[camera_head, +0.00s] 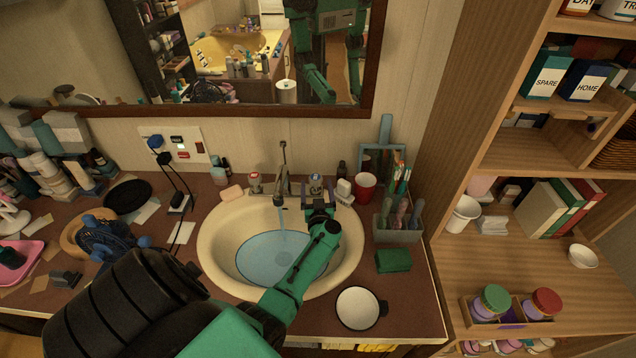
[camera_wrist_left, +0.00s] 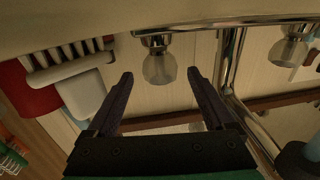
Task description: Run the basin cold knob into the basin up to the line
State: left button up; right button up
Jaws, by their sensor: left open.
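The cream basin (camera_head: 212,248) is set in the brown counter and holds a pool of bluish water (camera_head: 262,262). A thin stream (camera_head: 281,222) runs into it from the metal faucet (camera_head: 283,160). The cold knob (camera_head: 316,178), with a blue mark, stands right of the faucet; the hot knob (camera_head: 256,179), with a red mark, stands left. My left gripper (camera_head: 317,190) is open at the cold knob. In the left wrist view, a clear knob (camera_wrist_left: 160,68) lies between and slightly beyond its open fingers (camera_wrist_left: 160,80). I cannot make out the line. My right gripper is not in view.
A soap bar (camera_head: 232,193) is at the left rim. A mirror (camera_head: 240,112) hangs behind.

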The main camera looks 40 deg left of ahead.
pick_arm(q)
jog(key=v, duration=0.8)
jog(key=shift+d, duration=0.2)
jog(key=shift+s, duration=0.1)
